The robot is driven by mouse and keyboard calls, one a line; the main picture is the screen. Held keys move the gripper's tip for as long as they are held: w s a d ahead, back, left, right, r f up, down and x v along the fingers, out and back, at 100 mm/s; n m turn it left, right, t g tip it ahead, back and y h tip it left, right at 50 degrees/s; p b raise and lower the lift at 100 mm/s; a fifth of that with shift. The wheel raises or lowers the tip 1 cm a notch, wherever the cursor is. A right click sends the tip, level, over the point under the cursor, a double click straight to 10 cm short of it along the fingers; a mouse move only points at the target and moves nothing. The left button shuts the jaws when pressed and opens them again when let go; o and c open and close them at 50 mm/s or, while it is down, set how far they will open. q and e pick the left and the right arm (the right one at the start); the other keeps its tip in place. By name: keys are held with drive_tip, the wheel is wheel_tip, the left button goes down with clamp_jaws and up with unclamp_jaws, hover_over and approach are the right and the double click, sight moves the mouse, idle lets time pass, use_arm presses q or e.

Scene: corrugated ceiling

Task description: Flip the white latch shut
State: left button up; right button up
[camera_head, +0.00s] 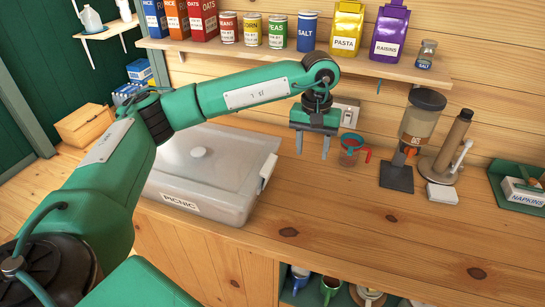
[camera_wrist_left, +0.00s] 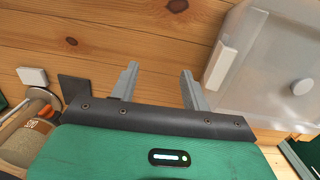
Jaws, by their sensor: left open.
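The picnic box (camera_head: 172,200) is a translucent grey container with a lid, standing on the wooden counter under my left arm. Its white latch (camera_head: 267,171) is on the right side near the lid edge and seems to lean outward. In the left wrist view the latch (camera_wrist_left: 221,66) shows as a white bar along the near side of the box (camera_wrist_left: 262,90). My left gripper (camera_head: 312,153) is open and empty, pointing down to the right of the latch and apart from it. Its two fingers also show in the left wrist view (camera_wrist_left: 158,72). My right gripper is out of view.
Further right are a dispenser (camera_head: 419,122), a brown roller stand (camera_head: 453,142) and a napkins tray (camera_head: 519,190). A shelf of cans and boxes (camera_head: 300,52) hangs above. The front counter is clear.

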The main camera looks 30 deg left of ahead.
sight(271, 160)
use_arm(q)
drive_tip(key=a+r+y, duration=0.3)
drive_tip(key=a+r, duration=0.2)
drive_tip(key=a, duration=0.3)
drive_tip(key=p+x, duration=0.2)
drive_tip(key=x, duration=0.4)
drive_tip(key=p+x, duration=0.2)
drive_tip(key=x, duration=0.4)
drive_tip(key=shift+w+a+f, duration=0.1)
drive_tip(key=shift+a+f, duration=0.15)
drive_tip(key=shift+a, duration=0.05)
drive_tip(key=shift+x, duration=0.75)
